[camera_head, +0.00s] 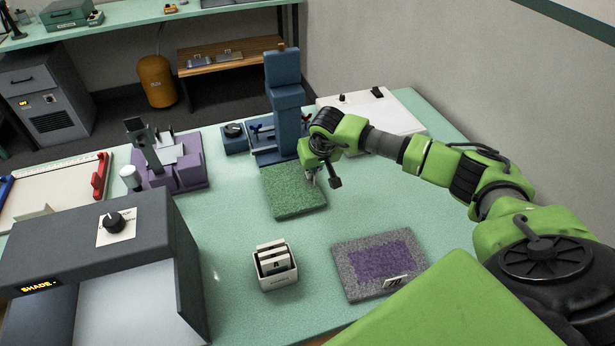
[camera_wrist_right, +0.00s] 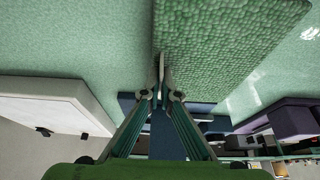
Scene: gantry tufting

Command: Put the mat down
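The green tufted mat (camera_head: 292,192) is level over the light green table, in front of the blue upright machine. My right gripper (camera_head: 316,180) is at its right edge, pointing down. In the right wrist view, the fingers (camera_wrist_right: 162,88) are nearly together and pinch the edge of the mat (camera_wrist_right: 225,45). Whether the mat's underside touches the table is hard to tell. My left gripper is not in view.
A grey mat with a purple centre (camera_head: 343,272) lies at the front right. A small white holder with cards (camera_head: 275,277) stands at front centre. The blue machine (camera_head: 284,95), a purple device (camera_head: 185,172) and a white board (camera_head: 390,116) stand around. Table between them is clear.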

